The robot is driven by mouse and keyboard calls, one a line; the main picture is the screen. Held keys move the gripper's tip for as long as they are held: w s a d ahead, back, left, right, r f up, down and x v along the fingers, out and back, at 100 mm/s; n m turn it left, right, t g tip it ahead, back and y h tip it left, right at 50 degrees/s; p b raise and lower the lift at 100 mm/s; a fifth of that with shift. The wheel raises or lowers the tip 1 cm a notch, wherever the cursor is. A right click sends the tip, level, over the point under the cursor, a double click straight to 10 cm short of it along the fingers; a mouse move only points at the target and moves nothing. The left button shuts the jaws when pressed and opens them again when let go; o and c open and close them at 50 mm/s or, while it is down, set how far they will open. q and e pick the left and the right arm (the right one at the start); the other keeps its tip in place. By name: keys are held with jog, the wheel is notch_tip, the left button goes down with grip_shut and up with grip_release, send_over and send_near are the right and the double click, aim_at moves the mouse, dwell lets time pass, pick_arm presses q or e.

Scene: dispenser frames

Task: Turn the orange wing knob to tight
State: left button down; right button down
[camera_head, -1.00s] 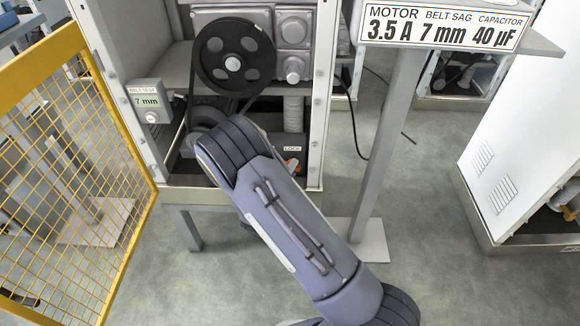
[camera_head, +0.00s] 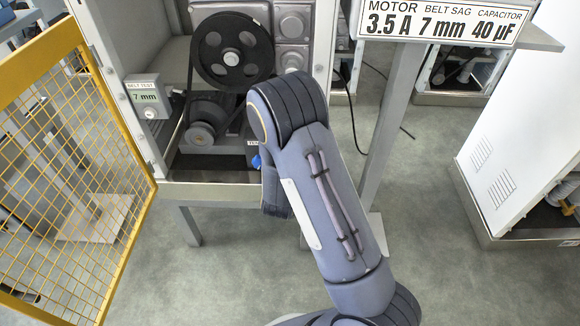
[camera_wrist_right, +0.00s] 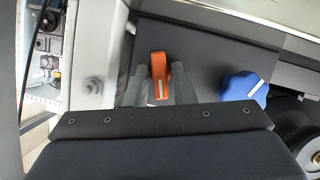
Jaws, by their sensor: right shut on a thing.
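The orange wing knob (camera_wrist_right: 160,78) shows in the right wrist view on a dark panel, with a pale line on its face. My right gripper (camera_wrist_right: 160,92) has one finger on each side of the knob and is shut on it. In the head view my right arm hides the orange knob and the gripper. A blue knob (camera_wrist_right: 244,90) with a white line sits to the right of the orange one in the wrist view. Part of the blue knob shows in the head view (camera_head: 256,161) beside my arm. My left gripper is out of view.
A belt tester (camera_head: 148,98) reading 7 mm hangs on the cabinet's left post. The large black pulley (camera_head: 232,52) and the motor pulley (camera_head: 199,134) are inside the cabinet. A yellow mesh door (camera_head: 75,170) stands open at left. A sign (camera_head: 440,24) stands at right.

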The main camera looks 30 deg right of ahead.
jog(key=shift+s+f+m+t+y+b, duration=0.1)
jog(key=shift+m+t+y+b, duration=0.2)
jog(key=shift+m+y+b, duration=0.65)
jog(key=shift+m+b, duration=0.25)
jog(key=shift+b, duration=0.05)
jog(key=c, duration=1.4)
grip_release()
jog(key=shift+c, duration=0.2)
jog(key=shift+s+a+r, duration=0.15)
jog(key=shift+s+r, duration=0.15)
jog(key=p+v, duration=0.2)
jog(key=v, duration=0.5)
jog(key=shift+f, duration=0.15)
jog(key=shift+a, duration=0.1)
